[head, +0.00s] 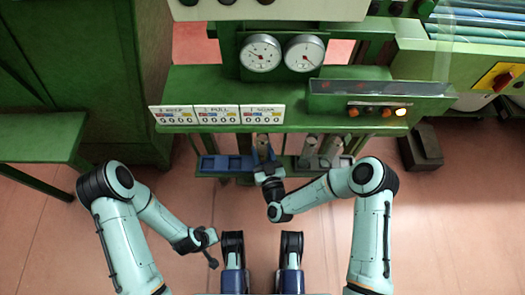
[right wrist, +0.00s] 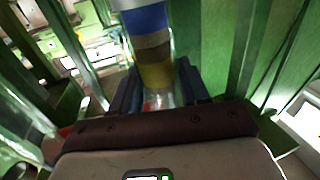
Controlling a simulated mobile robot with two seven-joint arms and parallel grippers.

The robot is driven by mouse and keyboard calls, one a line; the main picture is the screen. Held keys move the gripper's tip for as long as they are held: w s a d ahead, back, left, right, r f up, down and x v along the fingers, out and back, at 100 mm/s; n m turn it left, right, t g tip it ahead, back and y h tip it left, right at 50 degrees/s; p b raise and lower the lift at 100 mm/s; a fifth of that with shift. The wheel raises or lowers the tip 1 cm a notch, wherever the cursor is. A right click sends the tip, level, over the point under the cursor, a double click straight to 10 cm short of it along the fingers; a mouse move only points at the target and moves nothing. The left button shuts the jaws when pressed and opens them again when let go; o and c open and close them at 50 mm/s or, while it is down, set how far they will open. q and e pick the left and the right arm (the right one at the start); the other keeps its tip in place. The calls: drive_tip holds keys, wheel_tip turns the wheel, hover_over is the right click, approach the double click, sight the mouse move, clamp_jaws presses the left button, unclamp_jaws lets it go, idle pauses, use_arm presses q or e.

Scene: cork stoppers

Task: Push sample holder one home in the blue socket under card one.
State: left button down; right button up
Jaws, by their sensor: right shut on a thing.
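My right gripper (right wrist: 158,98) is shut on a sample holder (right wrist: 152,50), a clear upright-looking tube with blue, brown and yellow bands. In the head view the right gripper (head: 263,165) is under the rightmost card (head: 263,115), which seems to read 1. The holder's top (head: 262,141) shows just below that card. A blue socket block (head: 225,164) runs left from the gripper at the foot of the green stand. The gripper hides the socket under card one, so I cannot tell how deep the holder sits. My left gripper (head: 210,248) hangs low at the left, empty; its jaw opening is unclear.
Two grey-brown holders (head: 309,146) (head: 332,147) stand right of my right gripper. Two other cards (head: 217,115) (head: 171,116) hang left of card one. The green shelf (head: 205,85), with gauges (head: 261,53) behind, overhangs the sockets. Floor (head: 150,185) is open at left.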

use_arm(q)
drive_tip(key=shift+f+b, duration=0.4)
drive_tip(key=shift+f, duration=0.05)
use_arm(e)
drive_tip(key=shift+f, duration=0.65)
drive_tip(key=o, duration=1.1)
drive_tip(key=shift+o, duration=0.2)
drive_tip(key=shift+s+d, duration=0.1)
drive_tip(key=shift+s, duration=0.3)
use_arm(q)
drive_tip(key=w+r+t+p, duration=0.1)
drive_tip(key=w+r+p, duration=0.2)
drive_tip(key=w+r, duration=0.1)
drive_tip(key=shift+d+r, duration=0.25)
drive_tip(key=shift+r, duration=0.2)
use_arm(e)
drive_tip(key=v, duration=1.2)
drive_tip(key=shift+s, duration=0.3)
use_arm(q)
drive_tip(key=shift+s, duration=0.1)
use_arm(e)
drive_tip(key=shift+d, duration=0.1)
